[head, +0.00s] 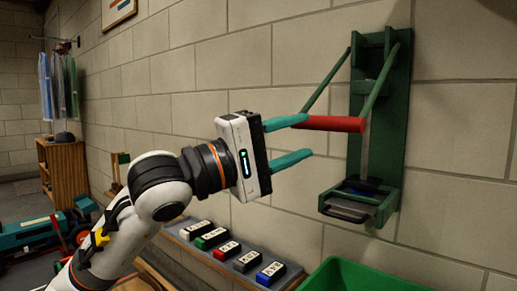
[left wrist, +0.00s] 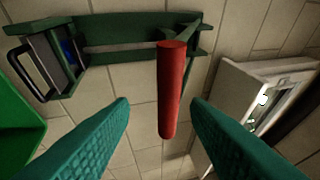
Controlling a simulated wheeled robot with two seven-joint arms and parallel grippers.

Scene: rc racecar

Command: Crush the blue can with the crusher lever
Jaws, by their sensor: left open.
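The green crusher (head: 379,100) is mounted on the block wall at the right of the head view. Its lever has two green arms and a red handle (head: 330,123) that sticks out to the left; the handle also shows between my fingers in the left wrist view (left wrist: 170,90). The blue can (head: 362,185) is mostly hidden low in the crusher; a bit of blue shows there in the left wrist view (left wrist: 69,48). My left gripper (head: 300,139) is open, its teal fingertips close to the handle's near end. My right gripper is not in view.
A green bin (head: 350,278) stands below the crusher. A ledge with several labelled blocks (head: 228,250) runs along the wall's foot. A wooden cabinet (head: 62,172) and a teal vehicle (head: 28,234) are at the left.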

